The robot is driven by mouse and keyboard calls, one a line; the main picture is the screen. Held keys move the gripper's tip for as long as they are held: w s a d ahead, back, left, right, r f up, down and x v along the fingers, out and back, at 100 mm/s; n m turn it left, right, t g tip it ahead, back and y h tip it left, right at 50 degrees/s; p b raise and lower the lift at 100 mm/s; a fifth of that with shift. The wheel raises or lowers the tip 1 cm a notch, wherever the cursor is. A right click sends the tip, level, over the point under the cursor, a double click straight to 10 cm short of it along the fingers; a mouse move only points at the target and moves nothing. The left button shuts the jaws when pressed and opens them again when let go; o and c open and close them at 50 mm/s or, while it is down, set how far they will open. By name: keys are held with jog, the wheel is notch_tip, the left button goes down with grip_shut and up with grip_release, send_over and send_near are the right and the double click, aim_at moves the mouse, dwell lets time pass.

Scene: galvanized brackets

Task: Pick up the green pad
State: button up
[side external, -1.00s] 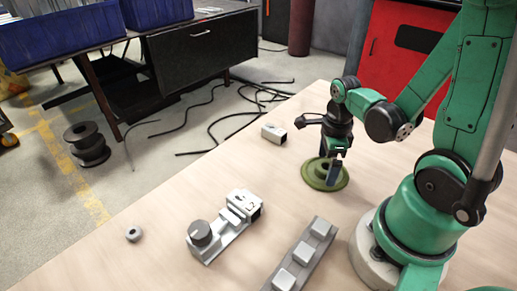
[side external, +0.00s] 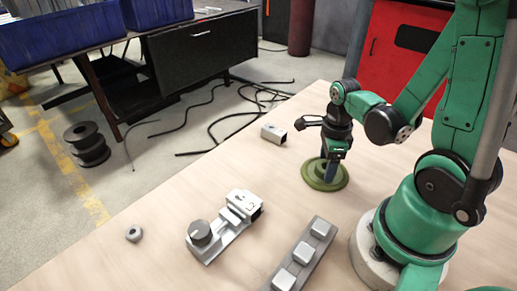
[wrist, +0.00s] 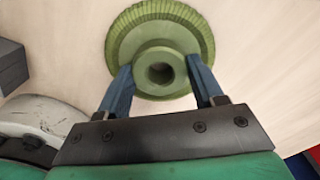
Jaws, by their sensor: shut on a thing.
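The green pad (side external: 313,176) is a round, ridged olive-green disc with a raised hub that has a hole in its middle. It lies flat on the wooden table, and it also shows in the wrist view (wrist: 190,22). My gripper (side external: 329,176) points down over the pad. In the wrist view, the two blue fingers of my gripper (wrist: 160,78) stand on either side of the hub and are shut on it. In the side view one finger hides part of the hub.
A small grey block (side external: 273,133) lies behind the pad. A grey bracket assembly (side external: 225,226) and a grey rail with raised blocks (side external: 303,256) are nearer the camera. A small grey ring (side external: 133,234) lies by the table's left edge.

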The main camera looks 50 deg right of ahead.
jog(key=shift+r, duration=0.15)
notch_tip(320, 180, up, 20)
dwell(0.8)
